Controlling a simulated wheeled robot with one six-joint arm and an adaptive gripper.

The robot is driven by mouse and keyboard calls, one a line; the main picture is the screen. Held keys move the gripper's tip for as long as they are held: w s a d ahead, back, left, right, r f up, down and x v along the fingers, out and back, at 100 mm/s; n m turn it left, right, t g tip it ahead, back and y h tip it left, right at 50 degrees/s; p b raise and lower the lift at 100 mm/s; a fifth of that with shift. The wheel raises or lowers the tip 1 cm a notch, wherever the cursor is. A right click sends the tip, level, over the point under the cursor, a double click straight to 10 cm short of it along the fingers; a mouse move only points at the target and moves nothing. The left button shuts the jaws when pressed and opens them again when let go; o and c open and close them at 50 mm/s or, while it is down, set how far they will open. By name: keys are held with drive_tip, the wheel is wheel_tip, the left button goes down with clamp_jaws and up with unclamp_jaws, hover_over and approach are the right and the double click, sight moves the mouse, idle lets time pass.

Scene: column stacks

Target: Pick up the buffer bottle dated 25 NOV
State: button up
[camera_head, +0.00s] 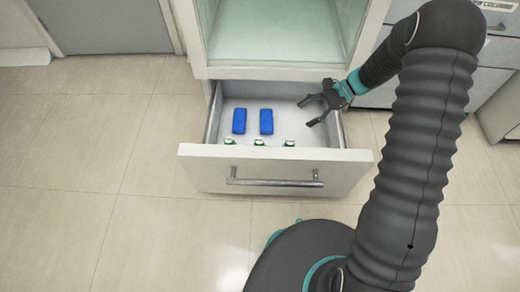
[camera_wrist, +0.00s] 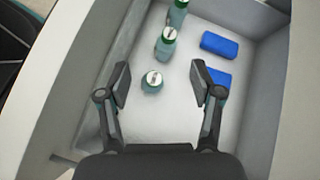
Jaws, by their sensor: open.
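In the wrist view the nearest bottle (camera_wrist: 152,82) stands ahead between my fingers, with the second (camera_wrist: 166,45) and third (camera_wrist: 178,13) beyond. The dates are too small to read. My gripper (camera_head: 313,112) is open and empty at the drawer's right side; it also shows in the wrist view (camera_wrist: 160,83).
Two blue blocks (camera_head: 239,121) (camera_head: 266,122) lie in the drawer behind the bottles. The drawer front (camera_head: 210,172) with its metal handle (camera_head: 275,181) stands between the bottles and my base. An open cabinet compartment (camera_head: 280,30) is above. The drawer floor's right side is clear.

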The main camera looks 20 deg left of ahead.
wheel_tip(320, 180, down, 9)
drive_tip(key=w+a+m+y, duration=0.1)
drive_tip(key=a+m+y, duration=0.1)
drive_tip(key=a+m, duration=0.1)
approach(262, 140)
drive_tip(key=x, duration=0.3)
drive_tip(key=shift+g, duration=0.4)
drive_tip(key=shift+x, duration=3.05)
drive_tip(key=shift+w, duration=0.15)
clamp_jaws()
